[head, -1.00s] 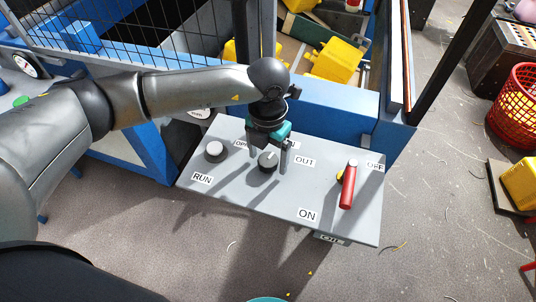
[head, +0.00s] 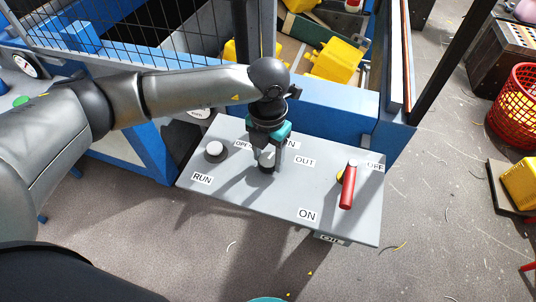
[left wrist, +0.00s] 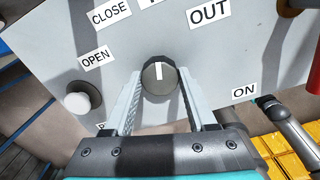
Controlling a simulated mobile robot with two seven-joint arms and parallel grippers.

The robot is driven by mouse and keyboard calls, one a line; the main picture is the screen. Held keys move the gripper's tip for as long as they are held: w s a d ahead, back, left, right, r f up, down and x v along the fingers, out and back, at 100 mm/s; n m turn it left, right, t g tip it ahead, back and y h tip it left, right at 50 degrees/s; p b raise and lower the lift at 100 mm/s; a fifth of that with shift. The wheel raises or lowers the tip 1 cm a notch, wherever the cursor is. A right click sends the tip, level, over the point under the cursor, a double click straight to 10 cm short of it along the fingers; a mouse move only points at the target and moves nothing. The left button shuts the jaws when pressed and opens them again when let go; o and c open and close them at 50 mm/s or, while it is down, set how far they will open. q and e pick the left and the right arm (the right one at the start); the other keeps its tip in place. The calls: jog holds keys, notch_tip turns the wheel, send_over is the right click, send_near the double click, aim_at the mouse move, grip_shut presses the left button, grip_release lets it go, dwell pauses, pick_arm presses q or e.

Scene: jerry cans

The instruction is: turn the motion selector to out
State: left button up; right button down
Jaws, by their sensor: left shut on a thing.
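The motion selector is a dark round knob (head: 267,169) in the middle of a grey sloped panel (head: 240,192). In the left wrist view the knob (left wrist: 160,78) has a white pointer line that points up, towards a cut-off label at the top edge. The OUT label (left wrist: 209,12) lies up and to the right of it. My left gripper (head: 269,160) comes down from above, with one finger on each side of the knob, shut on it. It also shows in the left wrist view (left wrist: 161,82).
A white button (head: 214,149) by the RUN label sits left of the knob. A red lever (head: 348,187) stands to the right, between the OFF and ON labels. A blue frame (head: 333,103) and wire mesh (head: 160,30) rise behind the panel.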

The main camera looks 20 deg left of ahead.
aim_at(268, 159)
pick_arm(q)
jog(key=m+b, duration=0.3)
jog(key=m, duration=0.2)
jog(key=shift+w+f+b, duration=0.1)
jog(key=shift+b, duration=0.2)
jog(key=shift+m+b, duration=1.3)
jog(key=shift+m, duration=0.6)
jog(key=o, duration=1.4)
notch_tip(268, 159, up, 16)
jog(key=shift+f+p, duration=0.25)
jog(key=shift+p, duration=0.45)
